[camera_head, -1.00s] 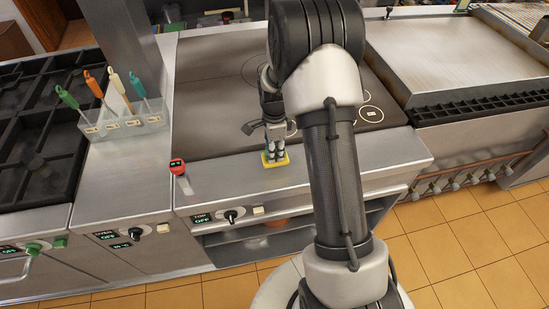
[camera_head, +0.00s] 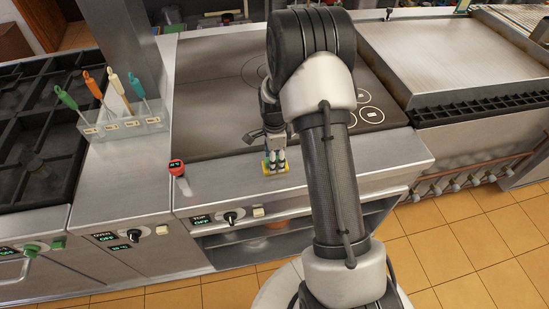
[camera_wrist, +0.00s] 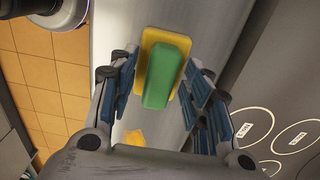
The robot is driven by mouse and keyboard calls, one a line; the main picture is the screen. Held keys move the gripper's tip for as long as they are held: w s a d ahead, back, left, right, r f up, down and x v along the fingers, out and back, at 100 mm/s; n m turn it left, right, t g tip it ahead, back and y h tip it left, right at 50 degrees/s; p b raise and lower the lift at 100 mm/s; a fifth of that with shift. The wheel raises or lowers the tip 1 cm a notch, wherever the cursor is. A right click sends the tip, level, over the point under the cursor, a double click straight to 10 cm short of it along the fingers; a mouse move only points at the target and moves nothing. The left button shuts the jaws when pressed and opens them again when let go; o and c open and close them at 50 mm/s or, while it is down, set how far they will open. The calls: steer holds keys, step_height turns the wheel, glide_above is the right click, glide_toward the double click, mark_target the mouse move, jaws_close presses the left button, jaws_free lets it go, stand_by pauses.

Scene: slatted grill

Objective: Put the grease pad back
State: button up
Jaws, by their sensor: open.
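The grease pad is a yellow slab with a green block grip (camera_wrist: 166,72). In the head view the pad (camera_head: 276,168) is at the steel front ledge of the stove, partly hidden by my fingers. My gripper (camera_head: 274,159) points down over it. In the wrist view my gripper (camera_wrist: 163,74) is open, with blue-lined fingers on either side of the green grip and visible gaps beside it. I cannot tell exactly how far the fingertips reach down.
A red-headed probe (camera_head: 176,168) lies left on the ledge. A clear rack (camera_head: 125,122) with several coloured-handled tools stands farther left. The dark cooktop (camera_head: 215,100) is behind my arm, and a flat griddle (camera_head: 455,60) is at right. An orange-yellow patch (camera_wrist: 134,138) shows on the metal.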

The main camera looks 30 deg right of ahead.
steer(key=shift+r, duration=0.1)
steer(key=s+a+r+n+t+p, duration=0.1)
steer(key=s+a+r+n, duration=0.15)
steer(key=r, duration=0.85)
steer(key=s+a+r+n+p, duration=0.1)
steer(key=s+a+r+n, duration=0.15)
steer(key=r, duration=0.95)
steer(key=s+a+r+n+t, duration=0.1)
steer(key=s+a+r+n, duration=0.2)
steer(key=s+n, duration=0.2)
steer(key=s+a+r+n+t, duration=0.1)
steer(key=s+a+r+n, duration=0.2)
steer(key=s, duration=0.6)
steer(key=s+a+r+n+t, duration=0.1)
steer(key=s+a+r+n, duration=0.1)
steer(key=s+n, duration=0.5)
steer(key=shift+a+r+n+t, duration=0.3)
steer(key=shift+a+r+n, duration=0.1)
steer(key=shift+a+n, duration=0.15)
steer(key=shift+w, duration=0.1)
